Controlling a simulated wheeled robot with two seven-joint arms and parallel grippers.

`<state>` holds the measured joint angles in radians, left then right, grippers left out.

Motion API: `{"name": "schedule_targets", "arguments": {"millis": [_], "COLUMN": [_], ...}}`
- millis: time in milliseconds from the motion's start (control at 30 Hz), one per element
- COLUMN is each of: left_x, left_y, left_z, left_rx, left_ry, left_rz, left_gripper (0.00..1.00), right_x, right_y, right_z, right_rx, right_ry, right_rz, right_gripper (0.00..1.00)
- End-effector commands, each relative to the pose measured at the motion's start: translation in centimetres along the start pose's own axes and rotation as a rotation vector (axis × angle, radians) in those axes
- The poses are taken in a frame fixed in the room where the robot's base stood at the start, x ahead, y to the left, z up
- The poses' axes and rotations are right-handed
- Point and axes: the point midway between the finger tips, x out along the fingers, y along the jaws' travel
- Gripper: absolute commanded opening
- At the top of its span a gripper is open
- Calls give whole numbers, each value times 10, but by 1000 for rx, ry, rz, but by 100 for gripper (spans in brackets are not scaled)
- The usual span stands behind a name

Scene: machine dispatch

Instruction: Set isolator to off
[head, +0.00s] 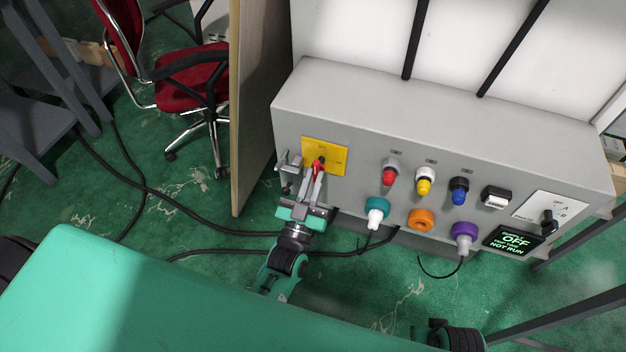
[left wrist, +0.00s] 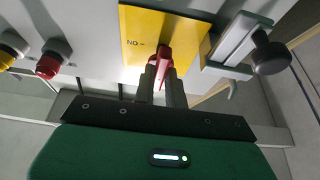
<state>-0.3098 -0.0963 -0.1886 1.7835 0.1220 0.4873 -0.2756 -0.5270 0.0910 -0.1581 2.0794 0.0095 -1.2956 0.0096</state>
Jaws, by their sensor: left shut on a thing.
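The isolator is a yellow plate (head: 338,158) with a red handle (head: 320,161) on the left part of the grey panel's front. My left gripper (head: 317,172) is shut on the red handle, reaching it from below. In the left wrist view the yellow plate (left wrist: 140,32) carries lettering that looks like "ON" upside down. There the red handle (left wrist: 164,58) sits between the fingertips (left wrist: 161,75) and partly hides the plate. The handle's exact setting is hard to tell. My right gripper is not in view.
A metal latch (head: 288,160) with a black knob (left wrist: 270,52) is close beside the plate. Red (head: 389,175), yellow (head: 425,182) and blue (head: 459,192) knobs are to the right. A display (head: 514,241) reads "OFF" and "NOT RUN". A board (head: 250,110) stands left of the panel.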

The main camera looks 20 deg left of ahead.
Motion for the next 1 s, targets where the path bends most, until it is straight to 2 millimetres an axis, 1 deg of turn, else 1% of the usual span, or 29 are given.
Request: {"name": "schedule_targets", "arguments": {"millis": [167, 200, 267, 300, 567, 667, 767, 867, 1000], "left_x": [0, 0, 0, 0, 0, -4, -15, -33, -65], "left_y": [0, 0, 0, 0, 0, 0, 0, 0, 0], "left_z": [1, 1, 1, 1, 0, 1, 2, 2, 2], "left_rx": [-2, -2, -2, -2, 0, 0, 0, 0, -1], "left_ry": [-2, -2, -2, -2, -1, -2, -4, -6, -5], "left_rz": [0, 0, 0, 0, 0, 0, 1, 1, 1], "left_gripper": [0, 15, 26, 34, 35, 35, 35, 35, 35], "right_x": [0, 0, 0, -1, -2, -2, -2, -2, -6], "right_y": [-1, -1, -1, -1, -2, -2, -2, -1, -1], "right_z": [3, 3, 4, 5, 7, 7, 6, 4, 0], "right_rx": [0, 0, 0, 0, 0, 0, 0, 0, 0], "right_ry": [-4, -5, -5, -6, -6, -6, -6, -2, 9], "right_rz": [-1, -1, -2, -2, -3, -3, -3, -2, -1], "right_gripper": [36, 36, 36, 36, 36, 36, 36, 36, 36]}}
